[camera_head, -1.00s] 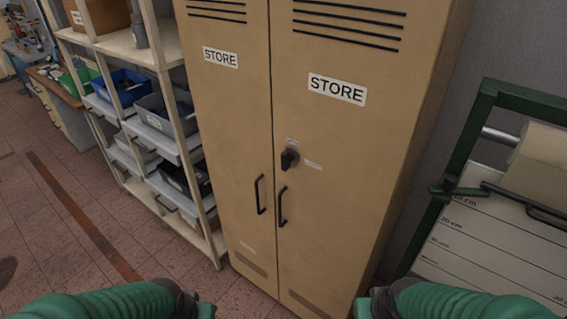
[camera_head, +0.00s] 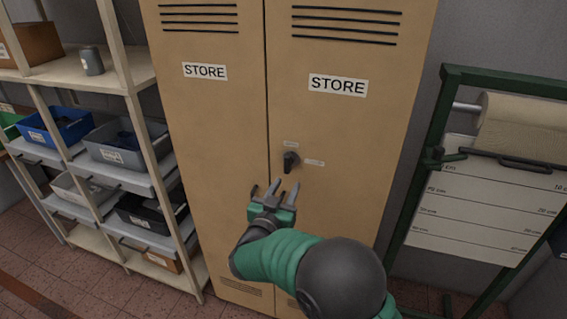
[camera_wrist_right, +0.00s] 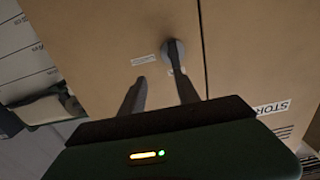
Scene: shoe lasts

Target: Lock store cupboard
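The tan store cupboard (camera_head: 215,130) stands upright with both doors closed and a STORE label on each. A dark lock knob (camera_head: 291,161) sits on the right door near the seam, with small labels above and beside it. My right gripper (camera_head: 284,187) is just below the knob, fingers spread and pointing up at it, with nothing between them. In the right wrist view the knob (camera_wrist_right: 173,52) lies ahead of the open fingers (camera_wrist_right: 160,84), its lower end close to the right-hand finger; I cannot tell whether they touch. My arm hides the door handles. My left gripper is out of view.
A shelf rack (camera_head: 128,78) with several bins stands close on the left. On the right, a green-framed stand (camera_head: 424,165) holds a paper roll (camera_head: 530,115) and a marked white board. Grey wall shows between cupboard and stand.

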